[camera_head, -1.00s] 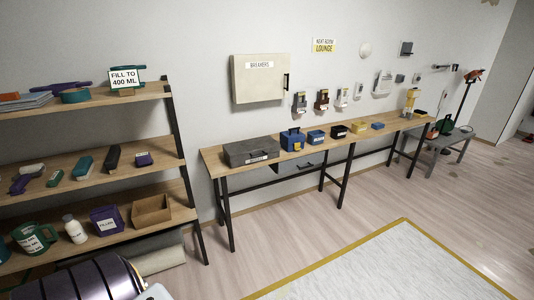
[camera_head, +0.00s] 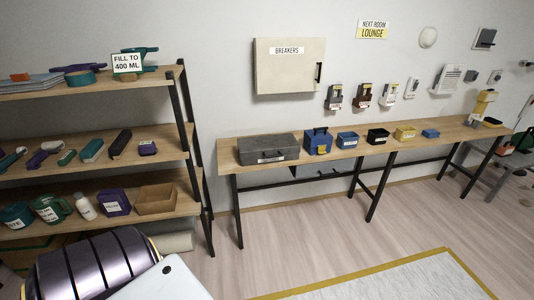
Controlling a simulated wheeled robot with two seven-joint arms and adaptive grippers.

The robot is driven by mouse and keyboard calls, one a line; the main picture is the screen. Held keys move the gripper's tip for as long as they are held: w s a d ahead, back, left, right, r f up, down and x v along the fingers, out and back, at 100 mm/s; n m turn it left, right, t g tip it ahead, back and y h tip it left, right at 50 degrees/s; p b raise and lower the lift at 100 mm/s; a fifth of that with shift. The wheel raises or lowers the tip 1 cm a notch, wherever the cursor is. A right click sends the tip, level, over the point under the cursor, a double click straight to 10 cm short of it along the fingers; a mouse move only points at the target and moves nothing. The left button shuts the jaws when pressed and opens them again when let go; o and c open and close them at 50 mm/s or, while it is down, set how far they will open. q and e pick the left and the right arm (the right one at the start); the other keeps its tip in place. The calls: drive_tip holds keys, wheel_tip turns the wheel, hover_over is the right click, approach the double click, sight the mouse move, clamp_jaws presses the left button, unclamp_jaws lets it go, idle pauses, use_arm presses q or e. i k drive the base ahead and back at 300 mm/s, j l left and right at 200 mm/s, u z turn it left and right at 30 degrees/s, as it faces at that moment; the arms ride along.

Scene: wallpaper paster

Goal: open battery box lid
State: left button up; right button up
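A dark grey lidded box (camera_head: 268,148) with a white label on its front sits at the left end of the long wooden workbench (camera_head: 225,156). Its lid looks shut. The label is too small to read, so I cannot tell whether this is the battery box. Beside it on the right stands a blue box (camera_head: 318,139) with a handle on top and a yellow patch. Further right are a smaller blue bin (camera_head: 347,140), a black bin (camera_head: 378,136), a yellow bin (camera_head: 405,133) and a small blue item (camera_head: 430,133). Neither of my grippers is in view.
A wooden shelf unit (camera_head: 160,75) with tools, jugs and bins stands at the left. A beige breaker cabinet (camera_head: 289,65) hangs above the bench, with several small devices to its right. A pale mat (camera_head: 410,282) with a yellow border lies on the floor. Floor before the bench is clear.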

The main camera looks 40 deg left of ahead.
sight(275, 146)
drive_tip(key=i+l+u, duration=0.2)
drive_tip(key=i+u, duration=0.2)
drive_tip(key=i+l+u, duration=0.4)
drive_tip(key=i, duration=0.1)
